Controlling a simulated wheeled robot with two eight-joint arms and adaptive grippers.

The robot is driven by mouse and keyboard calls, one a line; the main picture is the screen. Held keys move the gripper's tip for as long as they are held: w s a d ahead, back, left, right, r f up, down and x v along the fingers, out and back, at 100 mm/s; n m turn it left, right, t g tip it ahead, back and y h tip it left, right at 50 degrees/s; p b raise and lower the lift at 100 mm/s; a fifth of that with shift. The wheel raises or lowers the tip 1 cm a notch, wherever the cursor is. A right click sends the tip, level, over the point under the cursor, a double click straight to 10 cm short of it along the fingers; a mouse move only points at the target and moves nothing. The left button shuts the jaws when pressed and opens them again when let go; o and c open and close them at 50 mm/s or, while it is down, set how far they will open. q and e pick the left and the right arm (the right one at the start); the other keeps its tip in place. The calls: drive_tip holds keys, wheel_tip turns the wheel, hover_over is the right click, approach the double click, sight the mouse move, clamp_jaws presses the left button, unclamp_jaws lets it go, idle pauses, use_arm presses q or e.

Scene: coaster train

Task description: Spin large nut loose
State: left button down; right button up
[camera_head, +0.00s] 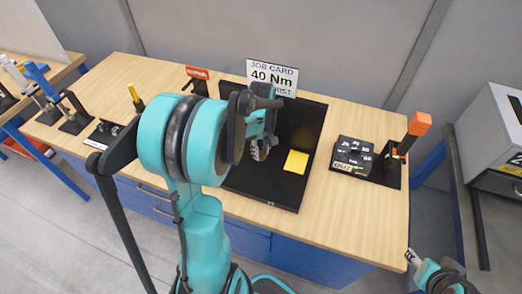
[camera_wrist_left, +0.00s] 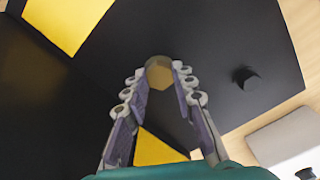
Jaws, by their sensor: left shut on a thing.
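The large nut (camera_wrist_left: 159,73) is a brass-coloured hexagonal piece in the left wrist view, between the fingertips of my left gripper (camera_wrist_left: 158,80). The fingers close on it from both sides, over a black surface. In the head view my left gripper (camera_head: 259,150) is over the black board (camera_head: 313,125), and the nut is hidden there by the gripper and arm. My right gripper (camera_head: 411,258) is small at the lower right, beyond the bench's front edge, away from the board; its jaws are too small to read.
A job card (camera_head: 272,78) reading 40 Nm stands behind the board. A yellow patch (camera_head: 296,161) lies on the board. A black box (camera_head: 352,155) and an orange-topped tool (camera_head: 419,124) stand to the right. Blue and black stands (camera_head: 74,118) fill the left. Wood right of the board is partly clear.

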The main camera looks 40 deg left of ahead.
sight(261, 153)
use_arm(q)
drive_tip(key=shift+s, duration=0.1)
drive_tip(key=c, duration=1.2)
unclamp_jaws()
wheel_tip(261, 153, up, 12)
